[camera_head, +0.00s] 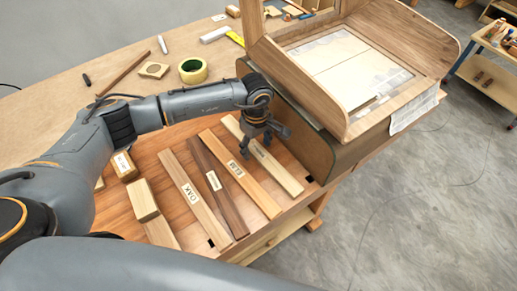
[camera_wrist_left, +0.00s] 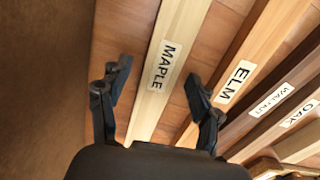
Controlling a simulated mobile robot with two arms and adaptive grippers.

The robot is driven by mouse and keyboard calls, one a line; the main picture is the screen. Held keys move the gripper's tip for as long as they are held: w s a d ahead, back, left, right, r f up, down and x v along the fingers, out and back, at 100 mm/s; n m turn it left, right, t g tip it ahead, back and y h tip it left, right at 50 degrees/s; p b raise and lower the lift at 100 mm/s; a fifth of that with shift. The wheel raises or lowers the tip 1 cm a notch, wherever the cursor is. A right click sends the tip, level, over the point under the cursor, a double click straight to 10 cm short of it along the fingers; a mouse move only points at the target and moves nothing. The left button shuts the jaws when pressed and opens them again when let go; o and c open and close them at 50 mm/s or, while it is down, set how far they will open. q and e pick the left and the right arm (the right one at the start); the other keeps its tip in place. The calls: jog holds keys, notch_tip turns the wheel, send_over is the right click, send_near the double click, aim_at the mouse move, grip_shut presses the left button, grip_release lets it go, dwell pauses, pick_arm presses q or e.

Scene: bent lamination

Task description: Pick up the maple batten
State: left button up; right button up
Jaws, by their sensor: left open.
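The maple batten (camera_head: 284,176) is a pale strip, the rightmost of the labelled battens on the wooden bench top in the head view. My left gripper (camera_head: 260,143) is over it, near its label, and hides part of it. In the left wrist view the maple batten (camera_wrist_left: 183,28) runs between the two spread fingers of my left gripper (camera_wrist_left: 157,78), its MAPLE label facing up. The fingers are open, one on each side of the strip, and grip nothing. How far the fingertips are above the bench cannot be told. My right gripper is not in view.
The elm batten (camera_head: 250,184), walnut batten (camera_head: 228,207) and oak batten (camera_head: 207,215) lie left of the maple. A bent wooden form (camera_head: 362,117) on a dark base stands close on the right. A tape roll (camera_head: 193,70) and small blocks lie farther off.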

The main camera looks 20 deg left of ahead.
pick_arm(q)
jog(key=c, duration=1.3)
grip_shut()
jog(key=shift+r, duration=0.1)
